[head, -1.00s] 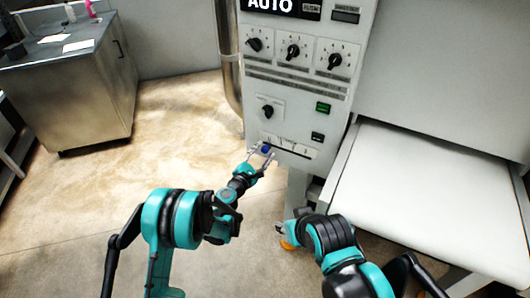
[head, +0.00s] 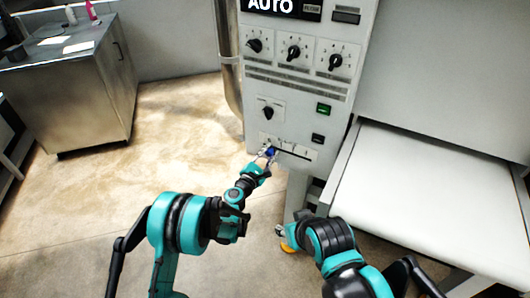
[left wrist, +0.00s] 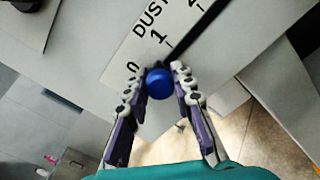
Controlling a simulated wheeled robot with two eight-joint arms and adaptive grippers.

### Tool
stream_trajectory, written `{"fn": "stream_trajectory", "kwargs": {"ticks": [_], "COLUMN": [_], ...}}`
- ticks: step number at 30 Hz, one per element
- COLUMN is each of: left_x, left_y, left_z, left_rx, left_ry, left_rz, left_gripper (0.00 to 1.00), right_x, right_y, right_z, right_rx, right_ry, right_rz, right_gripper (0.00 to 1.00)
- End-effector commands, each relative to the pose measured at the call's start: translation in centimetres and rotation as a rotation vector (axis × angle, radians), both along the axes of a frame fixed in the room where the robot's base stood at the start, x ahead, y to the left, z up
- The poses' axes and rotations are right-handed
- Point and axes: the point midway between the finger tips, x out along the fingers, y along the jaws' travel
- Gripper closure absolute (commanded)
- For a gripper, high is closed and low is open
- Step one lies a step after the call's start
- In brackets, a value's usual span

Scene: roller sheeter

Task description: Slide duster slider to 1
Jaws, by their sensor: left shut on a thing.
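The duster slider's blue knob (left wrist: 159,83) is between the two fingers of my left gripper (left wrist: 157,78) in the left wrist view. The gripper is shut on the knob. The white scale plate (left wrist: 135,50) reads "DUST", with 0 beside the knob and 1 farther up along the dark slot. The knob appears near the 0 end; its exact setting is hard to tell. In the head view the knob (head: 270,153) is at the left part of the slider strip (head: 300,153), with my left gripper (head: 264,159) on it. My right gripper (head: 283,236) is low, away from the panel; its fingers are unclear.
The machine's panel carries several black rotary knobs (head: 294,53), a green switch (head: 323,109) and a dark switch (head: 317,138) above the strip. A white sheeter table (head: 430,200) stands to the right. A steel cabinet (head: 80,95) is far left, with open floor between.

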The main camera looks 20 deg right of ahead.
Motion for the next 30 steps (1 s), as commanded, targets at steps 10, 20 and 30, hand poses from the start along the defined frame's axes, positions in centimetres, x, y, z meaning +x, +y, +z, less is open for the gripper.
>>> {"fn": "stream_trajectory", "kwargs": {"ticks": [10,20,30], "left_x": [-2.2,-2.1,-3.7], "left_y": [-2.3,-2.3,-0.8], "left_z": [0.0,0.0,0.0], "left_rx": [0.000,-0.001,0.000], "left_ry": [0.000,0.001,0.000], "left_rz": [-0.002,-0.001,-0.001], "left_gripper": [1.00,0.54,0.54], "right_x": [0.0,0.0,0.0], "right_y": [0.0,0.0,0.0], "right_z": [-0.4,-0.4,-0.4], "right_rx": [0.000,0.000,0.000], "right_ry": [0.000,0.000,0.000], "right_rz": [0.000,0.000,0.000], "right_gripper": [0.60,0.60,0.60]}}
